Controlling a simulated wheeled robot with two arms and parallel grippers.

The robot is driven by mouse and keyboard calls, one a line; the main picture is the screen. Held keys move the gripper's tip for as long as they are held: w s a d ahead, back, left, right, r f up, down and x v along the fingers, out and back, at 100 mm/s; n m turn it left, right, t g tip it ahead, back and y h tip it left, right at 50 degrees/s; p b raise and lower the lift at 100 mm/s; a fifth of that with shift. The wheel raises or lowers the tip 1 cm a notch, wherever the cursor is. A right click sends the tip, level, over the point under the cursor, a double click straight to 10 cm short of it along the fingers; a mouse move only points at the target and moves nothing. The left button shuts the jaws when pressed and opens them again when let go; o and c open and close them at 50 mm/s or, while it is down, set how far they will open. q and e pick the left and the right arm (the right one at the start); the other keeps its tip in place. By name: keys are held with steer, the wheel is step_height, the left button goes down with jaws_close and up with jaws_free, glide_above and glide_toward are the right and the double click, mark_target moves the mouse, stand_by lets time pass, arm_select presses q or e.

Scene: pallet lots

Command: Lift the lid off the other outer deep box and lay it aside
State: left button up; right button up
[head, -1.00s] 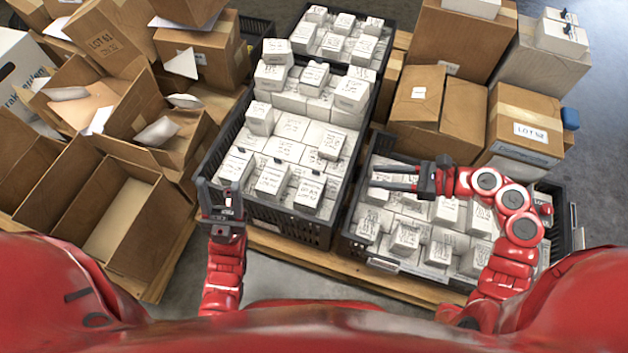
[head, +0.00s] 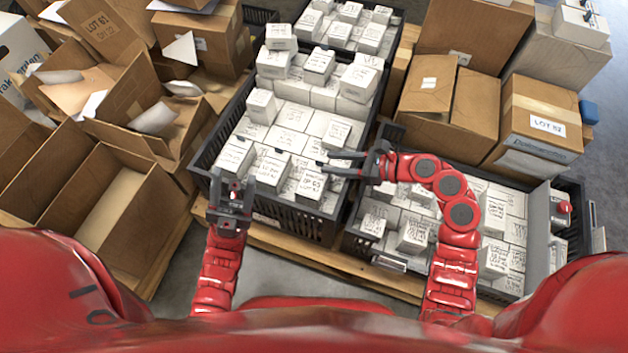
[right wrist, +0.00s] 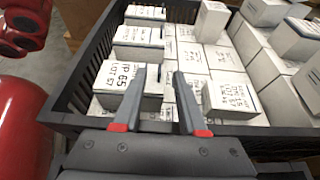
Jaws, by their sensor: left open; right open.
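Three white lettered boxes stand along the front of the left black crate (head: 285,225): a left one (head: 234,157), a middle one (head: 270,168) and a right one (head: 309,186). In the right wrist view they run down the left side, the nearest (right wrist: 121,78) marked "LOT 61". My left gripper (head: 231,195) is open and empty at the crate's front-left corner.
The right black crate (head: 388,258), holding several white boxes, lies under my right arm. Brown cartons (head: 455,105) stand behind it. Open cartons (head: 110,210) fill the left. Taller white boxes (head: 318,65) stand further back in the left crate.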

steer(key=x, duration=0.2)
steer(key=shift+w+a+f+b, duration=0.1)
steer(key=shift+a+f+b, duration=0.15)
steer(key=shift+a+b, duration=0.05)
jaws_close()
